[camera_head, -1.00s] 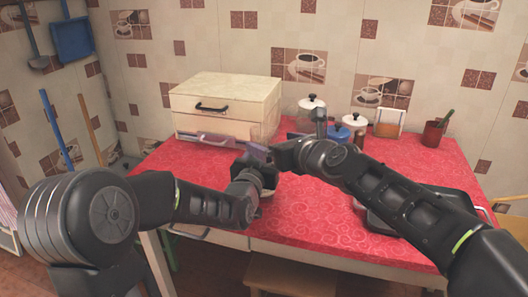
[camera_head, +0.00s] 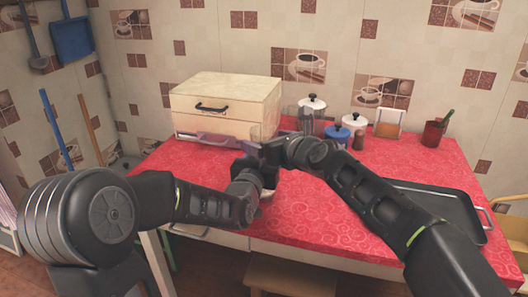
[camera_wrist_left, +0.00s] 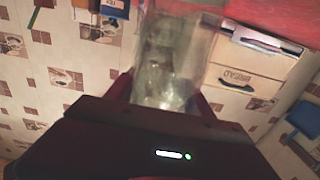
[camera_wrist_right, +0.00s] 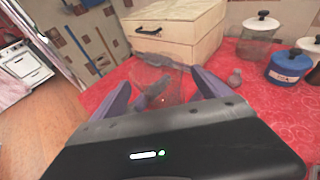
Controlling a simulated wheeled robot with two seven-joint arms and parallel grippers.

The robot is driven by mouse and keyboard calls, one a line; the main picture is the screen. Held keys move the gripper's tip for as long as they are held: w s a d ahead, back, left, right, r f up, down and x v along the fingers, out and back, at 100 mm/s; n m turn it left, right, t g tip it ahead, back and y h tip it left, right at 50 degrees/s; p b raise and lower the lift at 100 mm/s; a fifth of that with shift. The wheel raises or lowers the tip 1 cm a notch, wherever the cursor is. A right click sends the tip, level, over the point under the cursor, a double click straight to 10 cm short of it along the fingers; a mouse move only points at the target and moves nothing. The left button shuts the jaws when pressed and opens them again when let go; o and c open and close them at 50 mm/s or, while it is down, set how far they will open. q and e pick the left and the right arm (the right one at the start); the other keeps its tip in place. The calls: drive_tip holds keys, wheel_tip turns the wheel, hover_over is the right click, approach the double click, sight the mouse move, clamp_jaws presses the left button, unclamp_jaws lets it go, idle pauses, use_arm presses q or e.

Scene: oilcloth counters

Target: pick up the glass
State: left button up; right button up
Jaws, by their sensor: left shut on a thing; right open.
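The glass (camera_wrist_left: 165,65) is clear and stands out between the fingers of my left gripper (camera_wrist_left: 163,98) in the left wrist view. My left gripper is shut on it. In the right wrist view the glass (camera_wrist_right: 163,78) is between the spread purple fingers of my right gripper (camera_wrist_right: 160,92), which is open. In the head view the glass (camera_head: 257,131) shows faintly in front of the bread box, and both grippers are close together there, partly hiding each other. I cannot tell whether the right fingers touch the glass.
The wooden bread box (camera_head: 225,102) stands behind the grippers on the red counter (camera_head: 310,215). Lidded jars, including a blue one (camera_head: 337,138), stand to the right at the back. A dark tray (camera_head: 440,208) lies at the right. The counter's front middle is clear.

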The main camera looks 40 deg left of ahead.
drive_tip(key=c, duration=1.7)
drive_tip(key=shift+r, duration=0.1)
wheel_tip(320, 180, up, 10)
drive_tip(key=shift+f, duration=0.1)
use_arm(q)
drive_tip(key=o, duration=1.7)
drive_tip(key=v, duration=0.7)
drive_tip(key=shift+s, duration=0.25)
drive_tip(key=shift+d, duration=0.1)
